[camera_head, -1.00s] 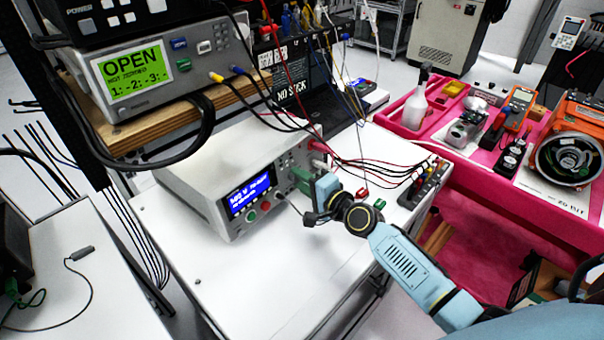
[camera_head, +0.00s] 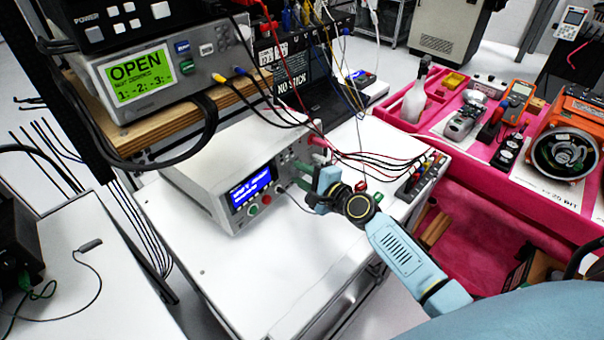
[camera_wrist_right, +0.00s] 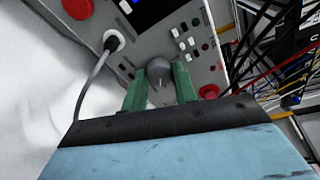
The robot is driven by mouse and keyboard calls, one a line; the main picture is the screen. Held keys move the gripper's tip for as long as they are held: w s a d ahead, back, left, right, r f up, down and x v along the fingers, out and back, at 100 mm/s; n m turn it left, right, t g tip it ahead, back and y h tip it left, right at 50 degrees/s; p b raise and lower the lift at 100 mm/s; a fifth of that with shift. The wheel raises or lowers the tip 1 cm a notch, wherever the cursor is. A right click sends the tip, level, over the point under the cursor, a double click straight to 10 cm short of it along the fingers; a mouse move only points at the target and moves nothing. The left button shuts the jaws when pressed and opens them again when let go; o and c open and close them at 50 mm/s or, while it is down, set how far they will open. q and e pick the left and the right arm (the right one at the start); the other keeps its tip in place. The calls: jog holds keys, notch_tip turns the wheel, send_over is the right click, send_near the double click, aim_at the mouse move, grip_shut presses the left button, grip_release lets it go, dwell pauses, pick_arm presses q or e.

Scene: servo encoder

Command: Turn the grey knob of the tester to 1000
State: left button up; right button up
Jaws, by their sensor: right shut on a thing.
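The tester (camera_head: 200,165) is a white bench box with a lit blue screen (camera_head: 250,187); the screen's text is too small to read. Its grey knob (camera_wrist_right: 159,70) shows in the right wrist view, on the front panel between the two green fingers. My right gripper (camera_wrist_right: 158,82) is shut on the knob, one finger on each side. In the head view the right gripper (camera_head: 303,180) is at the right part of the tester's front, and its fingers and blue body hide the knob. The knob's setting cannot be read. My left gripper is not in view.
A white plug with a grey cable (camera_wrist_right: 112,42) is in the panel beside the knob. Red and black leads run from the tester to a terminal block (camera_head: 420,178). Another instrument (camera_head: 165,70) stands on a shelf behind. The white tabletop (camera_head: 270,270) in front is clear.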

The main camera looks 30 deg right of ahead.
jog(key=o, duration=1)
jog(key=shift+c, duration=0.2)
jog(key=shift+s, duration=0.1)
jog(key=shift+s+d, duration=0.15)
jog(key=shift+s, duration=0.2)
jog(key=v, duration=1.2)
jog(key=shift+s, duration=0.2)
jog(key=shift+r, duration=0.1)
